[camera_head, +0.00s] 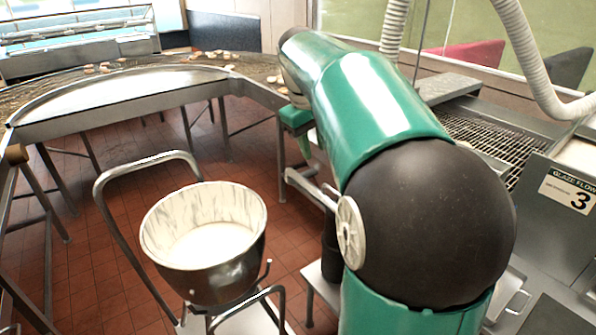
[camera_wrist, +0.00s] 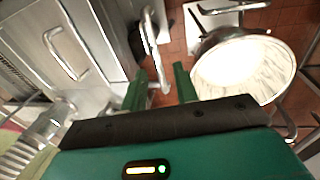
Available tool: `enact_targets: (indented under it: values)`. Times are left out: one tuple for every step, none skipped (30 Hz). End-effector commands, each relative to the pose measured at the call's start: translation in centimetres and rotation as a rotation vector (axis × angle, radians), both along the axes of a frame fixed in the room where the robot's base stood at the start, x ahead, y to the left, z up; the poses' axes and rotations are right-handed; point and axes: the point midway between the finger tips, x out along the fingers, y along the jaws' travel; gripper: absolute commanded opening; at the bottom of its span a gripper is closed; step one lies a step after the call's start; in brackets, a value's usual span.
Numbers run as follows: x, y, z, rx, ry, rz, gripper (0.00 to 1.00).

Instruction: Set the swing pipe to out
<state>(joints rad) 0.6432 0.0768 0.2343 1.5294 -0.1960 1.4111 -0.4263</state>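A bare metal pipe (camera_head: 312,188), which looks like the swing pipe, juts out low between my arm and the mixing bowl in the head view. My arm hides part of it. In the wrist view a curved metal pipe (camera_wrist: 149,38) runs toward the space between my two green fingers. My gripper (camera_wrist: 159,76) is open, with a finger on each side of that space. I cannot tell whether either finger touches the pipe. In the head view my gripper (camera_head: 304,146) hangs pointing down, just above and behind the pipe.
A steel bowl (camera_head: 208,285) of white liquid sits on a trolley with a tubular handle (camera_head: 108,215). A curved conveyor (camera_head: 130,100) carries small pieces. A wire-mesh belt (camera_head: 490,140) and a "GLAZE FLOW 3" panel (camera_head: 567,190) stand at right. The tiled floor (camera_head: 85,250) shows between them.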

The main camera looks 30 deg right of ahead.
Motion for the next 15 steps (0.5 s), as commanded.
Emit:
enact_targets:
  values:
    - [0.3,-1.6,-0.1,0.008,0.015,-0.009,0.3]
    - [0.3,-2.2,0.0,0.01,0.021,-0.008,0.3]
    - [0.3,-3.0,-0.1,0.013,0.03,-0.01,0.3]
    - [0.3,-3.4,0.0,0.014,0.034,-0.012,0.3]
    - [0.3,-3.7,-0.1,0.016,0.038,-0.011,0.3]
    - [0.2,-3.9,-0.2,0.017,0.041,-0.011,0.3]
    - [0.1,-4.1,-0.3,0.018,0.042,-0.01,0.3]
    - [0.1,-4.1,-0.5,0.018,0.043,-0.01,0.3]
    - [0.0,-4.2,-0.8,0.018,0.043,-0.01,0.3]
    - [0.0,-4.3,-1.2,0.017,0.043,-0.011,0.3]
    - [-0.1,-4.3,-1.6,0.018,0.044,-0.011,0.3]
    - [-0.1,-4.4,-2.2,0.018,0.044,-0.011,0.3]
    - [-0.1,-4.5,-2.7,0.018,0.044,-0.011,0.3]
    - [-0.1,-4.6,-3.3,0.019,0.044,-0.011,0.3]
    - [-0.1,-4.7,-4.0,0.018,0.044,-0.011,0.3]
